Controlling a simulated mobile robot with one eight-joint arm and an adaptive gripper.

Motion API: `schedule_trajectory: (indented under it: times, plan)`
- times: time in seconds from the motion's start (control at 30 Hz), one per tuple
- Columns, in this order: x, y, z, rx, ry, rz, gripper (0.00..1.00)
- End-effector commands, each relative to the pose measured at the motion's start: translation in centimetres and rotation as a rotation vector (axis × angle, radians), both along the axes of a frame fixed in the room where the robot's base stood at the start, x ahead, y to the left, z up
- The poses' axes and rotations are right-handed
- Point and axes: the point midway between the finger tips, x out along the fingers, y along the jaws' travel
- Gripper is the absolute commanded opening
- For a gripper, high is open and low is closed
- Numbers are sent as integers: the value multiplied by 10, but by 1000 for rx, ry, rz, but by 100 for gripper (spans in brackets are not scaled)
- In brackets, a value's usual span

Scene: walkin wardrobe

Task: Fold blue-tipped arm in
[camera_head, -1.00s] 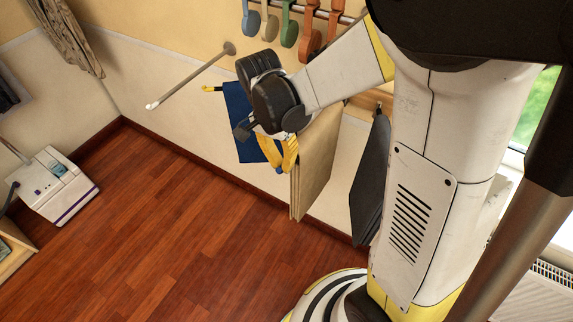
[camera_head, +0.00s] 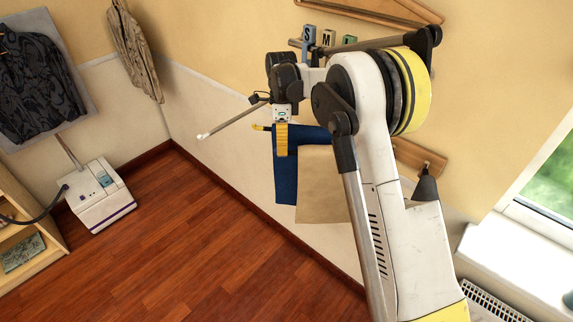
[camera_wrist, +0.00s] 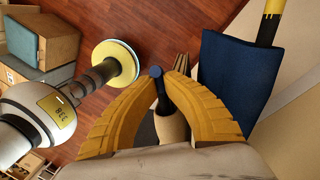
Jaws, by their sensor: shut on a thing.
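My gripper's yellow fingers (camera_wrist: 157,90) are closed around the blue-tipped arm (camera_wrist: 156,72), whose round blue end shows between the fingertips in the wrist view. In the head view my gripper (camera_head: 282,140) is in front of the hanging cloths, and the blue tip is hidden there. A beige cloth (camera_head: 325,185) hangs just right of my gripper; its link to the blue-tipped arm is not clear. A navy cloth (camera_head: 286,180) hangs beside it, with a yellow-tipped arm (camera_head: 261,128) sticking out to the left. A white-tipped arm (camera_head: 225,124) juts out bare further left.
A rail with lettered size markers (camera_head: 326,39) is on the wall above. A window sill (camera_head: 515,255) and a radiator (camera_head: 495,303) are at the right. A white machine (camera_head: 100,195) stands at the left. The wooden floor (camera_head: 200,250) between is clear.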

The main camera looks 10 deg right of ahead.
Motion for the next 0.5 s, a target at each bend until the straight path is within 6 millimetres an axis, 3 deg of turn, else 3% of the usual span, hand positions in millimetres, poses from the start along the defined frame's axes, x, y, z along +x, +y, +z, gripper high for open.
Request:
schedule_trajectory:
  times: [0.2,0.5]
  plan:
    - [28,-8,-1,-2,-2,-83,0]
    - [40,-11,-2,-1,-1,-119,0]
